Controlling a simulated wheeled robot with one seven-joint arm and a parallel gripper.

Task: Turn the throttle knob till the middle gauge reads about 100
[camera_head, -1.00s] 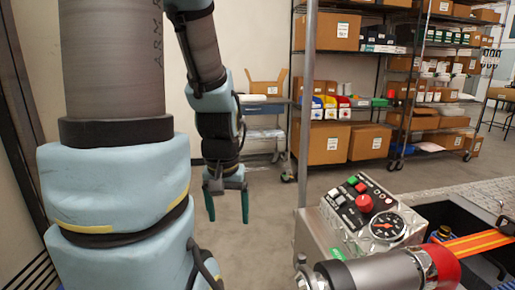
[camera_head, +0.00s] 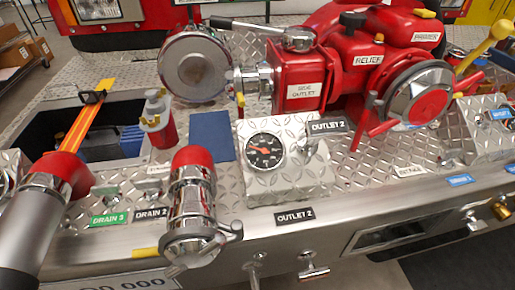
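The throttle knob is not in view in this frame. My gripper is not in view either.
A red pump body (camera_head: 305,78) with valves, caps and levers fills the back. A capped outlet (camera_head: 190,205) and a hose nozzle (camera_head: 32,215) stand at front left. An open dark bin (camera_head: 40,130) lies at left. Grey floor (camera_head: 455,262) shows at lower right.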

